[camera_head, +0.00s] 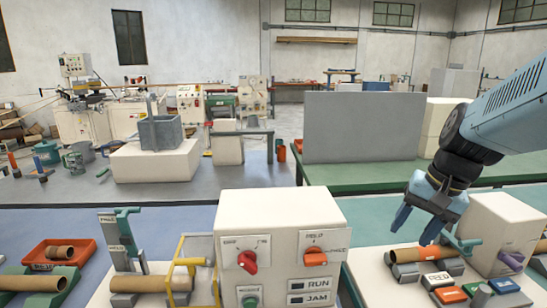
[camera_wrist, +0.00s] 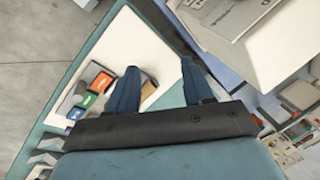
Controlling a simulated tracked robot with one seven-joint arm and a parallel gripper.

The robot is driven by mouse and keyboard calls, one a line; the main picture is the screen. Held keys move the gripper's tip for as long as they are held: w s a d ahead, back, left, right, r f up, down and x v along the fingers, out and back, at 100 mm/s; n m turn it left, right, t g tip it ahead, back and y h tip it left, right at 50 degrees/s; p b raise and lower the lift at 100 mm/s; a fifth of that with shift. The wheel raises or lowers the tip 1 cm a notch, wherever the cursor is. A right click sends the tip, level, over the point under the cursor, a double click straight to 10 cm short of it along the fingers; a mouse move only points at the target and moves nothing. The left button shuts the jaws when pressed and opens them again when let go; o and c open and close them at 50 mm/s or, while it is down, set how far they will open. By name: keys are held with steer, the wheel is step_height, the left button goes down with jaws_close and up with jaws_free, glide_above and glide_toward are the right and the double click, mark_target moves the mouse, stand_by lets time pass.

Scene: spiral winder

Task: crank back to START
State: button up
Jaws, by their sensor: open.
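My gripper (camera_head: 418,222) is open and empty, pointing down at the right of the head view, above a brown cardboard tube (camera_head: 412,254). In the wrist view my gripper (camera_wrist: 160,90) shows two blue fingers spread apart, with nothing between them. A white box (camera_head: 505,228) stands right of the gripper, with a purple handle (camera_head: 510,260) on its front that may be the crank. The gripper is apart from this handle, up and to its left. Coloured labelled blocks lie before the tube, one red (camera_head: 437,280). I cannot read a START mark.
A green lever stand (camera_head: 120,240), a yellow frame (camera_head: 197,250) and an orange tray (camera_head: 62,255) are further left. A grey panel (camera_head: 362,127) stands behind.

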steer(key=s+a+r+n+t+h, duration=0.2)
steer(key=s+a+r+n+t, duration=0.1)
steer(key=r+n, duration=0.2)
steer(key=shift+a+r+n, duration=0.3)
steer(key=shift+a+r, duration=0.05)
steer(key=shift+a, duration=0.05)
steer(key=shift+s, duration=0.2)
steer(key=shift+c, duration=0.8)
